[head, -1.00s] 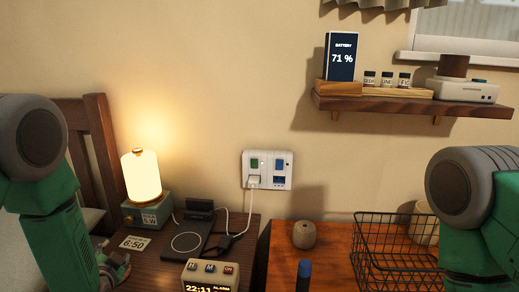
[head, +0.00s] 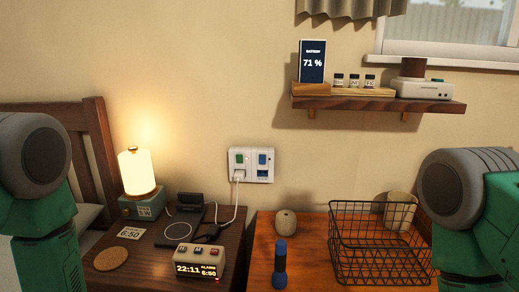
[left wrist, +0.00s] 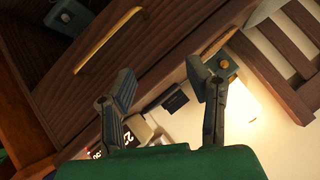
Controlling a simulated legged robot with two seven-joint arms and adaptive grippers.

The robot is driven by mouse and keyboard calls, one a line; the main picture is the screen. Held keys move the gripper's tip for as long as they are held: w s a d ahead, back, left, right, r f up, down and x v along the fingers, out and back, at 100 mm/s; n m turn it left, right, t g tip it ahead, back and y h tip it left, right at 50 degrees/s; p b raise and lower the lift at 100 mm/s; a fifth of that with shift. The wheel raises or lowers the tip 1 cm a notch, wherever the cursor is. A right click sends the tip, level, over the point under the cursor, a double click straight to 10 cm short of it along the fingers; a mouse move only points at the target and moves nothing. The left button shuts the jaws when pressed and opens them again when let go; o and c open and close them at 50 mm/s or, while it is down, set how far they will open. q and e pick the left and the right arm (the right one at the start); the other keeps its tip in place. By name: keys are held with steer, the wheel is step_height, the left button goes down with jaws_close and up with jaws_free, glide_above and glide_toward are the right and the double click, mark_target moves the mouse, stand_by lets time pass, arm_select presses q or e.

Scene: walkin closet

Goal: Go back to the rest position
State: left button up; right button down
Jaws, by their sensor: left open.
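My left gripper (left wrist: 165,95) shows in the left wrist view with its two fingers spread apart and nothing between them. Beyond the fingers are the nightstand's drawer fronts (left wrist: 130,50), part of the alarm clock and the glowing lamp, all tilted in that view. In the head view my left arm comes in at the left edge, and its gripper is out of frame. My right arm is at the right edge; its gripper is out of frame too.
A dark nightstand (head: 135,272) holds a lit lamp (head: 138,172), a charging pad (head: 180,232), a cork coaster (head: 111,259) and an alarm clock (head: 199,262). The orange-brown top beside it holds a wire basket (head: 380,262), a flashlight (head: 279,265) and a round object (head: 286,222). A wall shelf (head: 390,103) is above.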

arm_select(q)
steer(key=s+d+f+n+g+h, duration=0.1)
steer(key=s+d+f+g, duration=0.1)
steer(key=s, duration=0.8)
steer(key=s+d+f+n+g+h+p, duration=0.1)
steer(key=s+d+f+g, duration=0.1)
steer(key=s, duration=0.8)
steer(key=s+d+f+n+g+h+p, duration=0.1)
steer(key=s+d+f+g, duration=0.1)
steer(key=s+g, duration=0.4)
steer(key=s+d, duration=0.1)
steer(key=s, duration=0.3)
steer(key=shift+d+n, duration=0.15)
steer(key=shift+n, duration=0.25)
